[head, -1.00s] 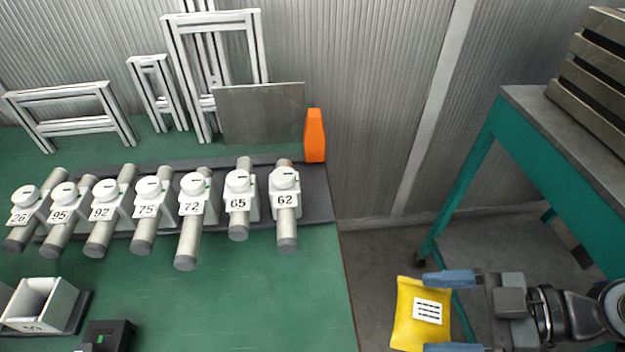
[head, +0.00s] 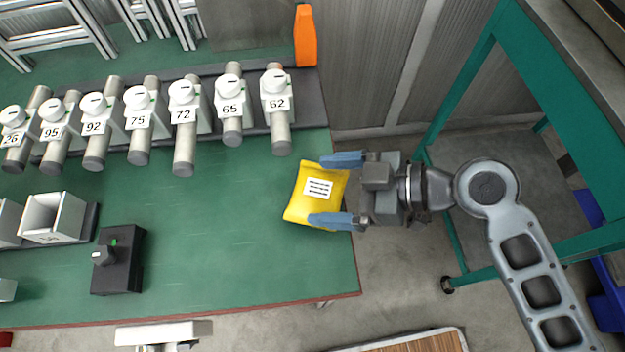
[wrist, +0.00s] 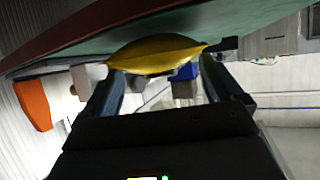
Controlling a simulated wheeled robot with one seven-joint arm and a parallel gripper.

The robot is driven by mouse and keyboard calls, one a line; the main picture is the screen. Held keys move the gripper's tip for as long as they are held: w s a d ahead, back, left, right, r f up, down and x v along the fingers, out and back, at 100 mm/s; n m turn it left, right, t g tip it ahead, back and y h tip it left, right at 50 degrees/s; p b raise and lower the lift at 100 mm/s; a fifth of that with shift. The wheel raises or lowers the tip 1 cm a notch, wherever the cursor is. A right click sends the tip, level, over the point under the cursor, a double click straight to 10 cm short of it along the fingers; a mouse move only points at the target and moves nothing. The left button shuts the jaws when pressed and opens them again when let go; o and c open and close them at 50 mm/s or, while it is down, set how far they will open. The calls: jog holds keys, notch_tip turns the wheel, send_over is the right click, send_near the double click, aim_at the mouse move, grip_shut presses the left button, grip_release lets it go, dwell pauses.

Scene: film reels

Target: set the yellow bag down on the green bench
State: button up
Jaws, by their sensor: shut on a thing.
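The yellow bag (head: 302,205) has a white label with dark lines. It is between the two blue-grey fingers of my gripper (head: 338,190), which is shut on it. In the head view the bag overlaps the right edge of the green bench (head: 225,260). In the wrist view the bag (wrist: 155,55) is held across the fingers (wrist: 155,90), close to the bench edge (wrist: 90,38). I cannot tell for certain whether the bag touches the bench top.
A row of numbered cylinder units (head: 183,120) runs along the back of the bench, with an orange block (head: 305,36) at its right end. A black box with a knob (head: 118,262) stands at left. The bench's front right is clear. A teal-framed table (head: 560,95) stands at right.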

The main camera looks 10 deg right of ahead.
aim_at(305, 187)
jog(key=a, duration=0.1)
jog(key=w+a, duration=0.1)
jog(key=a, duration=0.1)
jog(key=shift+r, duration=0.1)
jog(key=shift+f, duration=0.35)
jog(key=o, duration=0.8)
jog(key=v, duration=1.2)
